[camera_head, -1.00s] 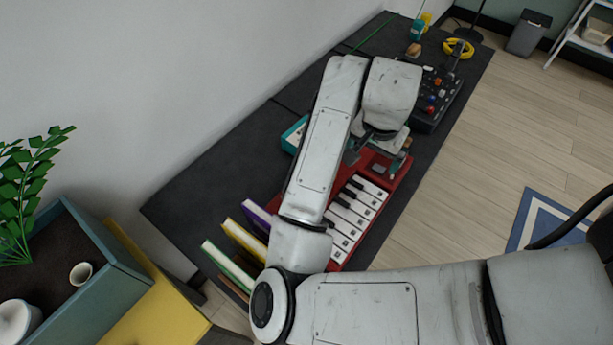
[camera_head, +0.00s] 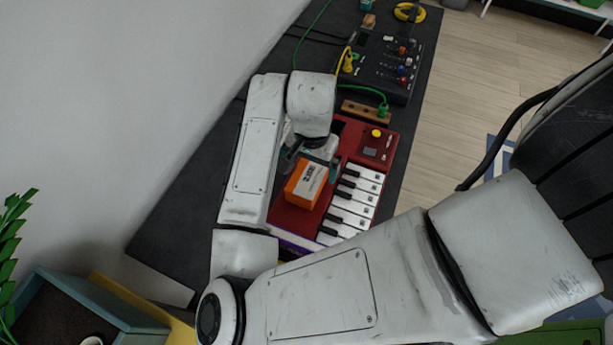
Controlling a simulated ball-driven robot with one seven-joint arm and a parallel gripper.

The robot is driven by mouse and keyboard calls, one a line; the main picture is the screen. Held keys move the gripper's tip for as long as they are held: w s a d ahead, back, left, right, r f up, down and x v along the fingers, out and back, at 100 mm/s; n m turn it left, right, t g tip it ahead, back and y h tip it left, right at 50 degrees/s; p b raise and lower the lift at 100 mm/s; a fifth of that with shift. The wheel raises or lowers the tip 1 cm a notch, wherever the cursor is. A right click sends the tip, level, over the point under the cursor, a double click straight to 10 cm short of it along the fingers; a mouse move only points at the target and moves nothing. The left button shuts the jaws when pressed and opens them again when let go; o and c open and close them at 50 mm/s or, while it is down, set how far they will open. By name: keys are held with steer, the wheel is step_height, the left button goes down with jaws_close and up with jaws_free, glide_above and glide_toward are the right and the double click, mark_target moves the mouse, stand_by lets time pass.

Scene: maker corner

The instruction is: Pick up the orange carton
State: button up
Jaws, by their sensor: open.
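The orange carton (camera_head: 303,185), with a white label panel on top, sits on the red keyboard (camera_head: 286,216), to the left of its piano keys. My gripper (camera_head: 312,160) is just above and behind the carton in the picture, below the white wrist of my arm. Its jaws are open, with a dark finger at the left and a teal-grey part at the right near the carton's far end. The wrist partly hides the jaws, and I cannot tell whether they touch the carton.
The keyboard stands on a dark table (camera_head: 178,203). Behind it are a brown block (camera_head: 365,112) with a green cable, a black mixer (camera_head: 385,70) with coloured knobs and a yellow cable coil (camera_head: 409,13). A planter box (camera_head: 60,290) stands at lower left.

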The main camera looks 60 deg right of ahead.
mark_target(309, 173)
steer(key=shift+w+f+p, duration=0.15)
steer(key=shift+f+p, duration=0.1)
steer(key=shift+f, duration=1.35)
steer(key=shift+w+f+p, duration=0.15)
steer(key=shift+f+p, duration=0.05)
steer(key=shift+f, duration=1.4)
steer(key=shift+c, duration=0.5)
steer(key=c, duration=1)
